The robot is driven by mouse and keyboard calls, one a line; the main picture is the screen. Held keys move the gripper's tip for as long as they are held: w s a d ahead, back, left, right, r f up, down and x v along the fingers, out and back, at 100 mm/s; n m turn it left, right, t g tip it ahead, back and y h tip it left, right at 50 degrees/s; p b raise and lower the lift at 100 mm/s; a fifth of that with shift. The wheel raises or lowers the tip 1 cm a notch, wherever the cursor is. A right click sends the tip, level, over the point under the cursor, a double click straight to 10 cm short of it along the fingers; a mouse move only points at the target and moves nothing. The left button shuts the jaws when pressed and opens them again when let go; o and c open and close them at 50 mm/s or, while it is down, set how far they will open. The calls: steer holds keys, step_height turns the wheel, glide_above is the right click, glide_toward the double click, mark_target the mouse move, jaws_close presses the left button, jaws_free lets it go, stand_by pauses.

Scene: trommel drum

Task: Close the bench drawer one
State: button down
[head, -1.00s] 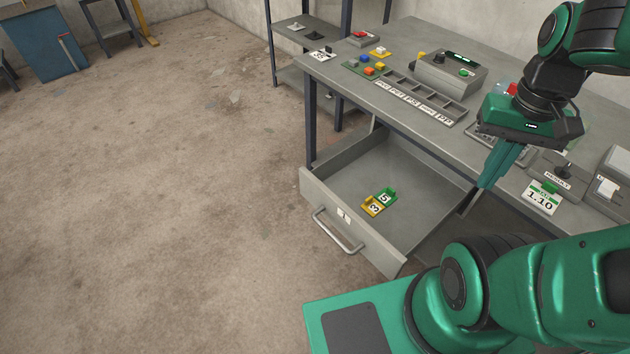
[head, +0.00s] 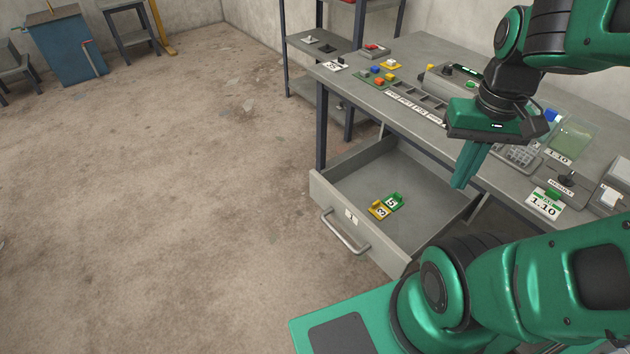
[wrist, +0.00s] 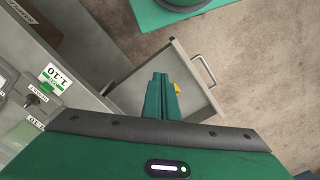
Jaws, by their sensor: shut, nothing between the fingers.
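The bench drawer (head: 340,203) is pulled well out of the grey bench. Its front carries a bar handle (head: 345,232) and a small label.
The bench top (head: 405,62) holds coloured blocks, a labelled divided tray (head: 415,104), a control box and a green card reading 1.10 (head: 545,203). A shelf rack (head: 318,88) stands behind. The floor (head: 180,190) left of the drawer is clear.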

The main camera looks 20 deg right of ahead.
steer(key=w+a+f+n+h, duration=0.1)
steer(key=w+a+f+n, duration=0.3)
steer(key=w+n, duration=0.45)
steer(key=w+a+f+n+h, duration=0.1)
steer(key=w+a+f+n, duration=0.1)
steer(key=w+a+n, duration=0.6)
steer(key=n, duration=1.1)
glide_toward(317, 181)
steer(key=s+a+r, duration=0.3)
steer(key=s+a, duration=0.2)
steer(key=a, duration=0.1)
steer(key=shift+t+h, duration=0.3)
steer(key=shift+t, duration=0.1)
steer(key=shift+w+d+f, duration=0.4)
steer(key=shift+d+f, duration=0.65)
steer(key=shift+f, duration=0.6)
steer(key=shift+w+d+f, duration=0.45)
steer(key=shift+d+f, duration=0.6)
steer(key=shift+f, duration=0.6)
steer(key=shift+w+d+f, duration=0.4)
steer(key=shift+d+f, duration=0.65)
steer(key=shift+f, duration=0.55)
steer(key=shift+d, duration=0.15)
